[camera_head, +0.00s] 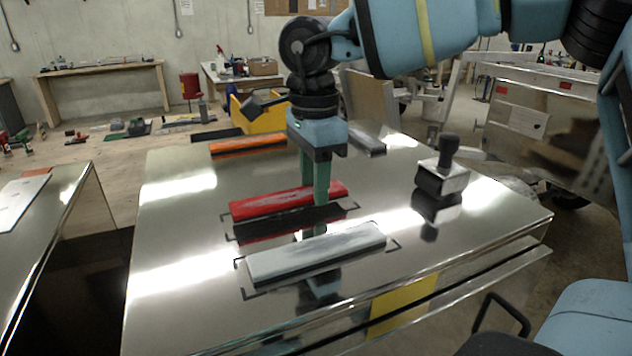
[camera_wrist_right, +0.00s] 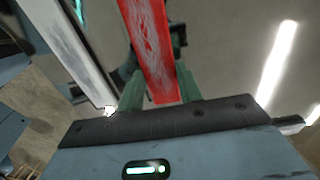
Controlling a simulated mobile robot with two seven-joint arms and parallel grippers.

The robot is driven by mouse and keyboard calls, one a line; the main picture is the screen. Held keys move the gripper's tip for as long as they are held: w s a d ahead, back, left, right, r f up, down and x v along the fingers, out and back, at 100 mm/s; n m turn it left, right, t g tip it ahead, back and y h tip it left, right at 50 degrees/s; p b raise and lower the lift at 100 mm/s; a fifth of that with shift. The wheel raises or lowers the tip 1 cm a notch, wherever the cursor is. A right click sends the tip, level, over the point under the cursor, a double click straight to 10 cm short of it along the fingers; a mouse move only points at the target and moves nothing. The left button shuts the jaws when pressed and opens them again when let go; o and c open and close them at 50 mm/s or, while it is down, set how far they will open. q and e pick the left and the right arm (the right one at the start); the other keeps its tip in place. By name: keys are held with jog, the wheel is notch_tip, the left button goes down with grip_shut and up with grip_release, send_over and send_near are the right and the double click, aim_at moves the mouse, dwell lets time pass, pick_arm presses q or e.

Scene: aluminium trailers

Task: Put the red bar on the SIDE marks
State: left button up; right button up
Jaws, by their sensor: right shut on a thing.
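The red bar (camera_head: 262,204) is in the green fingers of my right gripper (camera_head: 315,188), near its right end in the head view. The wrist view shows the red bar (camera_wrist_right: 148,45) between both fingers. It seems to hover just above the shiny metal top, with a dark band, likely its reflection, below it. Black corner marks (camera_head: 353,206) lie around that spot. A light grey bar (camera_head: 318,253) lies in front, within another set of corner marks (camera_head: 246,294). I cannot read any lettering by the marks. My left gripper is not in view.
An orange bar (camera_head: 248,145) and another grey bar (camera_head: 368,139) lie toward the back of the metal top (camera_head: 170,240). A stamp-like block with a black knob (camera_head: 443,176) stands at right. A yellow bin (camera_head: 262,112) is behind. The top's left part is clear.

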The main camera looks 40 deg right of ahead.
jog(key=shift+f, duration=0.6)
jog(key=shift+f, duration=0.2)
jog(key=o, duration=1)
notch_tip(320, 180, up, 12)
jog(key=shift+r, duration=0.2)
